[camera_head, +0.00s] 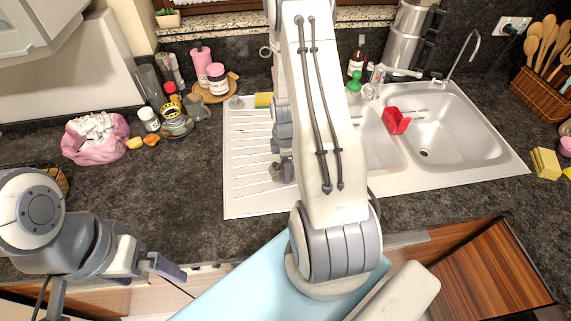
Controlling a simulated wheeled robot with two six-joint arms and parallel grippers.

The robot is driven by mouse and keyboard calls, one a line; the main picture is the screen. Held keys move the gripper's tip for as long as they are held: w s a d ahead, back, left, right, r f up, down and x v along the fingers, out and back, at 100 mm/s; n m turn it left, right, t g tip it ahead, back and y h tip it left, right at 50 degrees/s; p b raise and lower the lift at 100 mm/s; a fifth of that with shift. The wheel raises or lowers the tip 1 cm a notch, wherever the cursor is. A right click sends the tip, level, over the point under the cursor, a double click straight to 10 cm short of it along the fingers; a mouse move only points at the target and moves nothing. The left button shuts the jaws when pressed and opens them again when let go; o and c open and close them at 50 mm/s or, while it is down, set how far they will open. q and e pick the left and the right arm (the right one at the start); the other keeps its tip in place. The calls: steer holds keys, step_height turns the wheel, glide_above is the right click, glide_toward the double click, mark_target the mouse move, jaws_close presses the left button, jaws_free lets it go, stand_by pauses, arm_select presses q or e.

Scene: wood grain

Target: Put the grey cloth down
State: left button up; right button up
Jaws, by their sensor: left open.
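I cannot make out a grey cloth anywhere in the head view. My left gripper (165,268) is at the lower left, over the front edge of the counter. It is open, and I see nothing between its fingers. My right arm rises through the middle of the view and covers part of the sink. Its grey end parts, with the right gripper (283,172), show partly behind the arm over the ribbed drainboard (245,160). The jaws are too hidden to tell whether they are open or hold anything.
A pink bag (82,152) with crumpled white stuff stands on the dark counter (170,200) at left, near jars and bottles. A red item (396,121) lies at the sink (470,135). Sponges (545,163) and wooden spoons (545,40) are at right.

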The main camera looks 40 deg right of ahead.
steer(key=shift+f, duration=0.1)
steer(key=o, duration=1.2)
steer(key=shift+c, duration=0.2)
steer(key=shift+r, duration=0.4)
step_height(320, 180, up, 10)
steer(key=shift+r+b, duration=0.1)
steer(key=shift+b, duration=1.1)
steer(key=shift+r, duration=0.6)
steer(key=shift+f, duration=0.1)
